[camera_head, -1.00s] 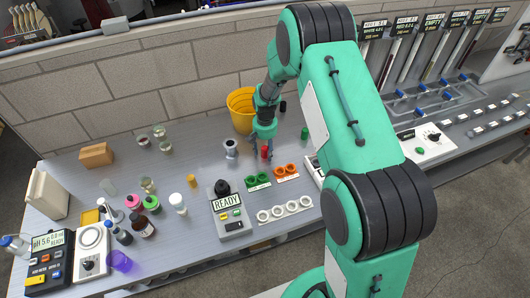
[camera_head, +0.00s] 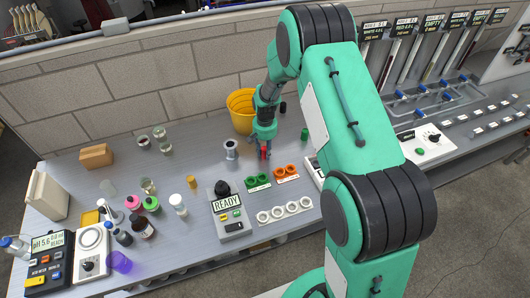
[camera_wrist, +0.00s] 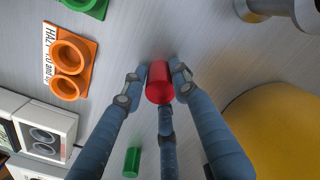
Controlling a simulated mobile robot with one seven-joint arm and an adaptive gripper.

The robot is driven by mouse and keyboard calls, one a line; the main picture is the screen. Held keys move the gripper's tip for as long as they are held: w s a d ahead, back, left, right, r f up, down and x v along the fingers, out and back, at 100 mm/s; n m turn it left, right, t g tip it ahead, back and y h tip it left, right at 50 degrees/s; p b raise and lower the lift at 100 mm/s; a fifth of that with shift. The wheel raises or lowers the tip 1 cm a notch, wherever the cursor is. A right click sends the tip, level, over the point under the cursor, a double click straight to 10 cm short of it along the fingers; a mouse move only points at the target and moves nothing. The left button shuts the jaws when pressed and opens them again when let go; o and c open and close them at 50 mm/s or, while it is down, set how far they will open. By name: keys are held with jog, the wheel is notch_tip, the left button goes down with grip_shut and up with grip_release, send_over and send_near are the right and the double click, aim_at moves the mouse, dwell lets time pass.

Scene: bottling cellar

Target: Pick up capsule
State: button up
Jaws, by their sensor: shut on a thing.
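A red capsule (camera_wrist: 159,84) stands between my gripper's fingers in the wrist view. It also shows as a small red shape under my gripper in the head view (camera_head: 264,153). My gripper (camera_wrist: 160,76) is shut on the red capsule, with fingers at its left and right sides and another finger below it in the picture. In the head view my gripper (camera_head: 264,140) is low over the bench, in front of the yellow bucket. A green capsule (camera_wrist: 132,162) lies apart from the fingers, and it shows right of my gripper in the head view (camera_head: 304,134).
The yellow bucket (camera_head: 241,103) stands close behind my gripper. An orange holder (camera_head: 286,172) and a green holder (camera_head: 257,181) are in front, with a row of white rings (camera_head: 285,211) nearer. A metal spool-like piece (camera_head: 231,149) stands to the left.

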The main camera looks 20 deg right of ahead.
aim_at(265, 149)
jog(key=shift+r, duration=0.55)
jog(key=r, duration=0.2)
jog(key=shift+s+r+p, duration=0.25)
jog(key=shift+r+p, duration=0.05)
jog(key=shift+p, duration=0.05)
jog(key=s, duration=0.5)
jog(key=s+a+r, duration=0.1)
jog(key=s, duration=0.4)
jog(key=s+p, duration=0.1)
jog(key=s, duration=0.4)
jog(key=shift+s+a+r, duration=0.15)
jog(key=shift+s+a, duration=0.1)
jog(key=shift+a, duration=0.05)
jog(key=shift+w, duration=0.1)
jog(key=w+r+m+p, duration=0.2)
jog(key=w+r+p, duration=0.3)
jog(key=w, duration=0.7)
jog(key=w+d+r+m+p, duration=0.1)
jog(key=w+r+m+p, duration=0.2)
jog(key=w, duration=1)
jog(key=w+r+m+p, duration=0.3)
jog(key=w+r+p, duration=0.5)
jog(key=w+r, duration=0.4)
jog(key=shift+w+d, duration=0.25)
jog(key=shift+d, duration=0.05)
jog(key=shift+f, duration=0.3)
